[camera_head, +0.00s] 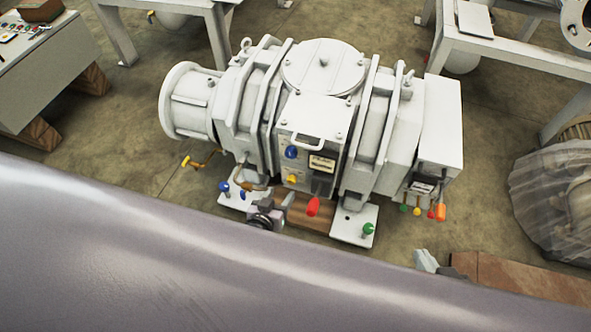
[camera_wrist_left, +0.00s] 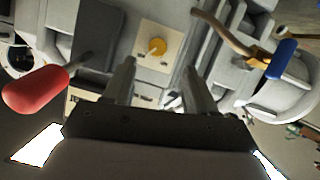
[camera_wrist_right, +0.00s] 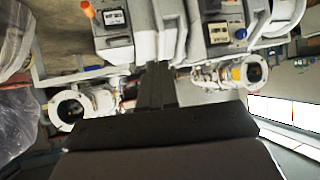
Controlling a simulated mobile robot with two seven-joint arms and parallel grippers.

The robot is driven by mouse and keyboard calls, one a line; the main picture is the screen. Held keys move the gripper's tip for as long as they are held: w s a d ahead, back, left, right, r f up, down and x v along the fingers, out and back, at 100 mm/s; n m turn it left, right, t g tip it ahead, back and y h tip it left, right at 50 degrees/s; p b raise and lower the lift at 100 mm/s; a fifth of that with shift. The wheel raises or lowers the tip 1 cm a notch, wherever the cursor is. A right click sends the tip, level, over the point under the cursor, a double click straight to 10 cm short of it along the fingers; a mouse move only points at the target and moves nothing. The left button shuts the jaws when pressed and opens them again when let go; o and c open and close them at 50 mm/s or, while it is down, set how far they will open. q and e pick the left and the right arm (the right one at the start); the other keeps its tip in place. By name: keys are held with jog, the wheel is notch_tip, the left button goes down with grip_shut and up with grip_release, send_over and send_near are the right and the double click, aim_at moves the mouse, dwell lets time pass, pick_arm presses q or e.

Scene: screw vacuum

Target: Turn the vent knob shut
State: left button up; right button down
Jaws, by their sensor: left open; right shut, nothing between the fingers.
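The pump's front panel has a blue knob (camera_head: 291,152) above a yellow knob (camera_head: 291,179). A red handle (camera_head: 313,206) sticks out at its foot. Which one is the vent knob, I cannot tell. In the left wrist view my left gripper (camera_wrist_left: 159,68) is open and empty, with the yellow knob (camera_wrist_left: 157,46) showing past the gap between its fingertips. The red handle (camera_wrist_left: 36,91) is left of the fingers and a blue-handled lever (camera_wrist_left: 281,60) right of them. In the right wrist view my right gripper (camera_wrist_right: 158,68) is shut and empty, with the blue knob (camera_wrist_right: 240,33) to its right.
The grey pump (camera_head: 323,66) stands on the floor. An orange handle (camera_head: 440,212) is on its right box, and a green knob (camera_head: 368,228) by its foot. Flanged pipe fittings (camera_wrist_right: 68,110) show beside my right gripper. A plastic-wrapped object (camera_head: 555,205) is at the right.

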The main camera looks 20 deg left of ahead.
aim_at(291, 182)
pick_arm(q)
jog(key=b+x, duration=0.2)
jog(key=shift+w+d+f+b, duration=0.25)
jog(key=shift+w+f+b, duration=0.05)
jog(key=shift+f+b, duration=0.05)
jog(key=shift+b+x, duration=0.9)
jog(key=shift+x, duration=0.1)
jog(key=shift+w+f+b, duration=0.2)
jog(key=shift+w+b, duration=0.4)
jog(key=shift+w, duration=0.05)
jog(key=shift+w+d+b, duration=0.1)
jog(key=shift+w+b, duration=0.2)
jog(key=shift+w, duration=0.1)
pick_arm(e)
jog(key=a+y, duration=0.1)
jog(key=a, duration=0.1)
jog(key=w+a+y, duration=0.1)
jog(key=a, duration=0.1)
jog(key=shift+w+a+r+t, duration=0.1)
jog(key=shift+a+t, duration=0.05)
jog(key=shift+t, duration=0.15)
